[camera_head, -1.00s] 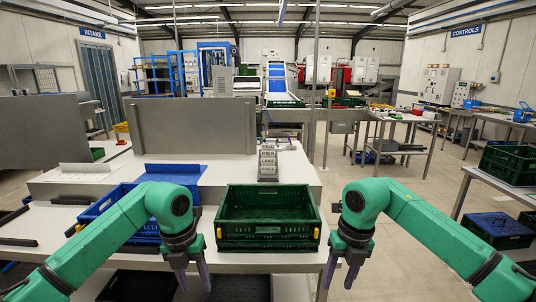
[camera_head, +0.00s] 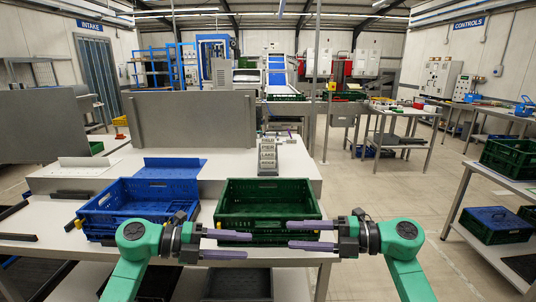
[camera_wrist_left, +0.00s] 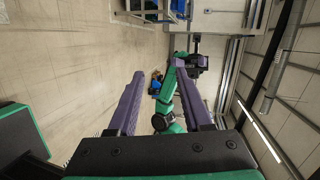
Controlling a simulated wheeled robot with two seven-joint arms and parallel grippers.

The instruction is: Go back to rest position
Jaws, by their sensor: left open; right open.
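My left gripper (camera_head: 238,244) is in front of the green crate in the head view, its purple fingers pointing right. It is open and empty; the fingers stand wide apart in the left wrist view (camera_wrist_left: 165,105). My right gripper (camera_head: 301,235) faces it from the right, fingers pointing left, open with nothing between them. The two grippers' tips are apart. The fingers overlap the front of the green crate in the picture; I cannot tell the exact gap. My right arm (camera_wrist_left: 167,115) also shows between the left fingers in the wrist view.
The green crate (camera_head: 228,208) stands on the white table (camera_head: 205,190), with a blue crate (camera_head: 125,228) beside it on the left. A small sign stand (camera_head: 268,158) is behind. A shelf with a green crate (camera_head: 508,158) stands right. Open floor (camera_head: 400,195) lies between.

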